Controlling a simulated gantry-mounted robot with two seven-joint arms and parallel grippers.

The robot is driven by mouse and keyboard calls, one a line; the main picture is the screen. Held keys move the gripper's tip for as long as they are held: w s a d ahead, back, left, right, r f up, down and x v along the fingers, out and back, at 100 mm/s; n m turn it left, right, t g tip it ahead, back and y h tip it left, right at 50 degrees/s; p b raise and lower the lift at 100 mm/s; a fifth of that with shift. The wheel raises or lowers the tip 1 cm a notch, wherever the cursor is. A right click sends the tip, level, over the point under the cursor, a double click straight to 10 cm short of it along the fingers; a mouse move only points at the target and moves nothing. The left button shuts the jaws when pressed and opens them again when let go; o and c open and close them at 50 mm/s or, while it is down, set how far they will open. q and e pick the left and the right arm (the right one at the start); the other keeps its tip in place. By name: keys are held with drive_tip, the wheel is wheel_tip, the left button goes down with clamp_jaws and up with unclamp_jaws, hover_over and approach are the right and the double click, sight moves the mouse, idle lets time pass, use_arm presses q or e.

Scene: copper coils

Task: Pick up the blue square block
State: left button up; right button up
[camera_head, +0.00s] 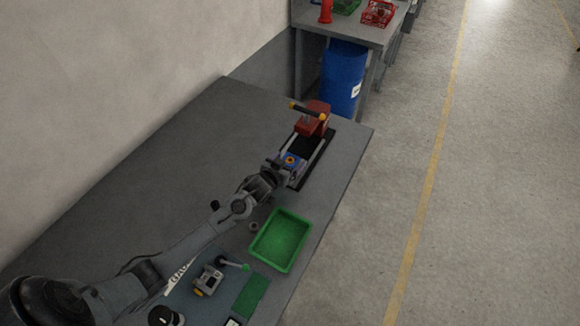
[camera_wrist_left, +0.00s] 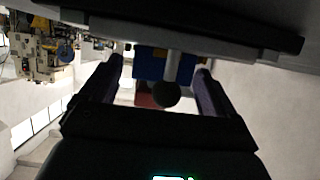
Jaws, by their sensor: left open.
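The blue square block (camera_head: 294,158) sits on the near part of a black-based fixture, with an orange-yellow spot on top. My left gripper (camera_head: 282,164) is at the block's near side, and its end partly covers the block. In the left wrist view the gripper's two fingers (camera_wrist_left: 162,85) are apart and empty. A blue surface (camera_wrist_left: 150,63) shows between them, beyond the fingertips, with a grey cylinder and a dark round end in front of it. Whether the fingers touch the block cannot be told. My right gripper is not in view.
The red vise-like part (camera_head: 312,120) with a yellow-ended bar stands on the fixture behind the block. A green tray (camera_head: 281,241) lies near the table's right edge. A small grey device (camera_head: 208,281) and a green mat (camera_head: 251,296) are nearer. The table's far left is clear.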

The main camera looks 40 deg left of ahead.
use_arm(q)
drive_tip(key=shift+w, duration=0.15)
drive_tip(key=c, duration=1.2)
drive_tip(key=shift+r, duration=0.1)
